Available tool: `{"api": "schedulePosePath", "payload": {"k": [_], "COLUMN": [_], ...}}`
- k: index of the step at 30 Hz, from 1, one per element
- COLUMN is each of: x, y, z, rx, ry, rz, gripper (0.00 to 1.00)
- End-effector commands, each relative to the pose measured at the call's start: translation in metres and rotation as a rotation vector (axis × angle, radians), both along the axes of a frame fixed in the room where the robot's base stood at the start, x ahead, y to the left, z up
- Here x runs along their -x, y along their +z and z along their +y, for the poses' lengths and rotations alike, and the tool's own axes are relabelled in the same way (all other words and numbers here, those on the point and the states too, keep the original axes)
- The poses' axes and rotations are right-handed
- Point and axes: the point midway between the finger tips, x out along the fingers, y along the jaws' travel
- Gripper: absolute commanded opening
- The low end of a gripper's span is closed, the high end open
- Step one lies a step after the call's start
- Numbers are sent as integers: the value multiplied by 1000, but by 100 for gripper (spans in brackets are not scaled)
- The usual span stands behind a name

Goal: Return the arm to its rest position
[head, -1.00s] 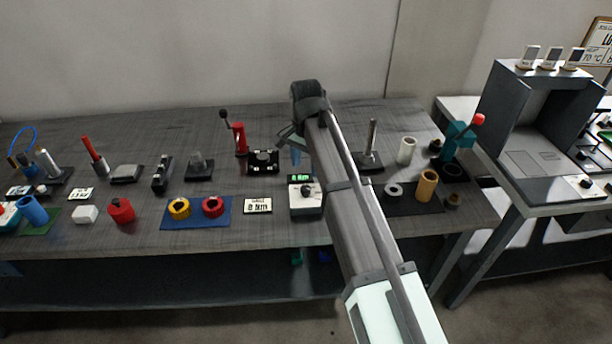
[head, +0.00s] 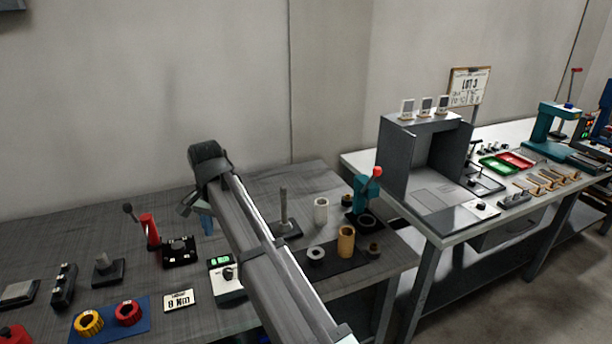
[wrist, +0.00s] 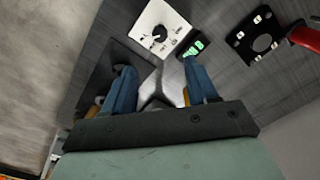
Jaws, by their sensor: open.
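My gripper (wrist: 165,90) is open in the wrist view, its two blue fingers apart with nothing between them. In the head view my gripper (head: 203,212) is mostly hidden behind my arm, above the grey workbench (head: 60,215). Below it are a white device with a dial and a green display (head: 226,278) and a black square fixture (head: 180,250). In the wrist view the dial device (wrist: 160,32) lies beyond the fingertips, with the black fixture (wrist: 256,44) to its right.
A red lever tool (head: 149,232) stands left of my gripper. A metal post (head: 284,212), a white cylinder (head: 321,210), a tan cylinder (head: 346,241) and a teal press (head: 366,192) stand right of my arm. A second table (head: 445,238) holds a grey open box (head: 420,165).

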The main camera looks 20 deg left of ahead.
Motion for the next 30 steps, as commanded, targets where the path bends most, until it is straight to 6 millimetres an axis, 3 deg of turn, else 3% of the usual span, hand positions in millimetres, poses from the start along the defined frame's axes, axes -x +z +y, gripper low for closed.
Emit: {"api": "schedulePosePath", "payload": {"k": [5, 8, 11, 17, 24, 30], "x": [-2, -8, -17, -26, -14, -1], "y": [-6, -24, -54, -122, -194, -251], "z": [-8, -32, -74, -177, -295, -364], "rx": [2, 8, 16, 24, 15, 9], "ry": [3, 16, 39, 108, 181, 199], "rz": [4, 15, 35, 89, 159, 214], "gripper": [58, 58, 58, 58, 58, 58]}}
